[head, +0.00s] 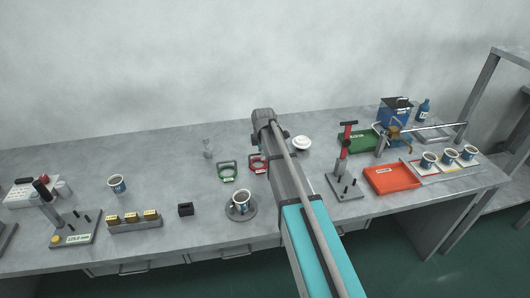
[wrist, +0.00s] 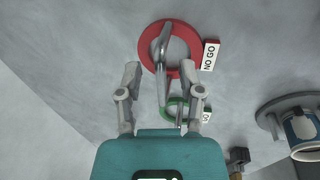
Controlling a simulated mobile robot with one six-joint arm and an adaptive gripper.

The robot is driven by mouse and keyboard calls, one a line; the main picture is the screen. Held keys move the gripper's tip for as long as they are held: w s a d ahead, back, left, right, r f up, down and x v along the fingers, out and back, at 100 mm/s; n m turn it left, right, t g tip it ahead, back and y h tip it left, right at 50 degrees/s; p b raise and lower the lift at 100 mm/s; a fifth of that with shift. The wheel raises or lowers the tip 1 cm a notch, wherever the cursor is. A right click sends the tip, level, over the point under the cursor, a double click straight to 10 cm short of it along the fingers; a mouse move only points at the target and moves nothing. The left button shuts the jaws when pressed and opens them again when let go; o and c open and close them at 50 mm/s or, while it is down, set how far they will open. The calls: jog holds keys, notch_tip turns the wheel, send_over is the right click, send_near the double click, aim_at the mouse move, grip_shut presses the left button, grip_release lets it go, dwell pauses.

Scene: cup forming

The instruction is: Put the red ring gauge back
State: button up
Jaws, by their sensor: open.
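The red ring gauge (wrist: 146,48) with a white "NO GO" tag is at the top of the wrist view, beyond my fingertips. A shiny bent metal rod (wrist: 162,75) crosses in front of it; I cannot tell whether they touch. In the head view the red ring gauge (head: 256,160) is beside my arm, which hides part of it. My gripper (wrist: 163,85) is open, with nothing between its fingers; the arm hides its fingers in the head view.
A cup on a round grey stand (head: 240,212) is just left of my arm. A small black block (head: 185,210) is farther left. A white round dish (head: 301,143) and a red-topped stand (head: 346,170) are right of my arm. The table's back left is mostly clear.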

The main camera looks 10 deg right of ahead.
aim_at(263, 167)
notch_tip(263, 167, up, 11)
jog(key=s+p, duration=0.2)
jog(key=p, duration=0.8)
jog(key=shift+p, duration=0.3)
jog(key=shift+s, duration=0.1)
jog(key=shift+s, duration=0.15)
jog(key=s+m+g, duration=0.2)
jog(key=s+m, duration=1.6)
jog(key=s, duration=0.8)
jog(key=shift+s+f, duration=0.15)
jog(key=shift+s, duration=0.15)
